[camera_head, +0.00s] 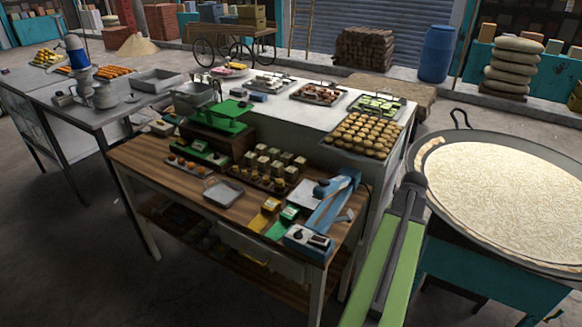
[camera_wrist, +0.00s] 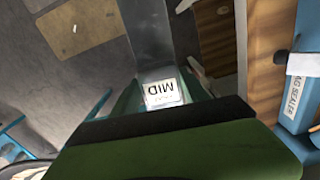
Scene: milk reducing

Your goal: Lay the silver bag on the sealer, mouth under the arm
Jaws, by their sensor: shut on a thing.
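The silver bag (camera_wrist: 150,40) shows in the wrist view as a grey, shiny strip with a white label reading MID. My gripper (camera_wrist: 165,104) is shut on its near end, by the label, and the bag extends away from the jaws, clear of the sealer. The blue sealer (camera_head: 308,240) stands at the right end of the wooden table in the head view, with its long blue arm running back. Part of the sealer also shows at the right of the wrist view (camera_wrist: 296,104). In the head view the bag and jaws cannot be made out.
The wooden table (camera_head: 150,160) also holds yellow pouches (camera_head: 262,215), green pouches (camera_head: 283,222), a small metal tray (camera_head: 224,190), a green scale (camera_head: 218,118) and several small jars. A wide round pan (camera_head: 500,190) stands right. Trays of food lie on the counter behind.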

